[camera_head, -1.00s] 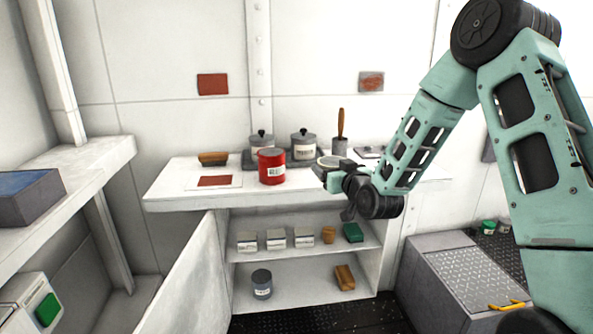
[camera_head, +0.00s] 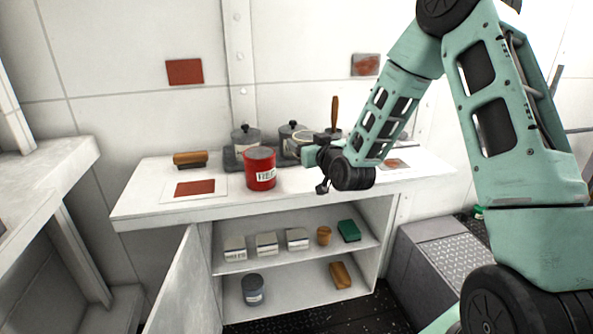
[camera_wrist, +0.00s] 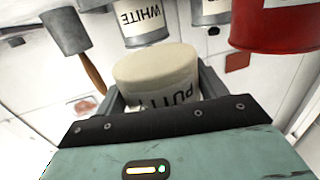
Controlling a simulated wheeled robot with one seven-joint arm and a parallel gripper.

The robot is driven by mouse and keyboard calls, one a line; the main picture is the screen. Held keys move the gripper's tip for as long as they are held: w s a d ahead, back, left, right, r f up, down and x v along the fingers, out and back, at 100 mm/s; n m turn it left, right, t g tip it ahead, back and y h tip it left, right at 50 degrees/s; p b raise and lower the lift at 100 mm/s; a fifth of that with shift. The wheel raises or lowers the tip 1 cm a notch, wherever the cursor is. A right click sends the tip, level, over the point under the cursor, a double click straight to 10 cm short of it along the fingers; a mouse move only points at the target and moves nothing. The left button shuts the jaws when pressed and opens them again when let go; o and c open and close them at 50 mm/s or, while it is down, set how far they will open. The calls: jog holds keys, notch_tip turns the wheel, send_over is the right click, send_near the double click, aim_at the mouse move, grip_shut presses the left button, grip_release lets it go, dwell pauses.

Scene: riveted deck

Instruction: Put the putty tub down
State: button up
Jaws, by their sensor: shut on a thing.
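The putty tub (camera_wrist: 158,68) is a cream tub with a pale lid and dark PUTTY lettering, upside down in the wrist view. My gripper (camera_wrist: 160,92) is shut on it, with a grey finger on each side. In the head view my gripper (camera_head: 312,156) is over the right half of the white worktop (camera_head: 140,205), near the cans. The tub is mostly hidden there behind my gripper and wrist. I cannot tell whether its base touches the worktop.
A red can (camera_head: 260,170) stands left of my gripper. Grey lidded cans (camera_head: 246,136) and a cup with a brown handle (camera_head: 335,112) stand behind. A mat with a red patch (camera_head: 194,188) lies at left. The shelves below hold small boxes (camera_head: 267,243).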

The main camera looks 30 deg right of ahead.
aim_at(307, 178)
jog(key=shift+f, duration=3.75)
jog(key=shift+f, duration=0.2)
jog(key=o, duration=1.2)
jog(key=shift+r, duration=0.1)
jog(key=shift+r, duration=0.15)
jog(key=s+p, duration=0.1)
jog(key=s, duration=0.3)
jog(key=s+p, duration=0.1)
jog(key=s, duration=0.3)
jog(key=s+a+p, duration=0.1)
jog(key=s, duration=0.3)
jog(key=shift+r, duration=0.25)
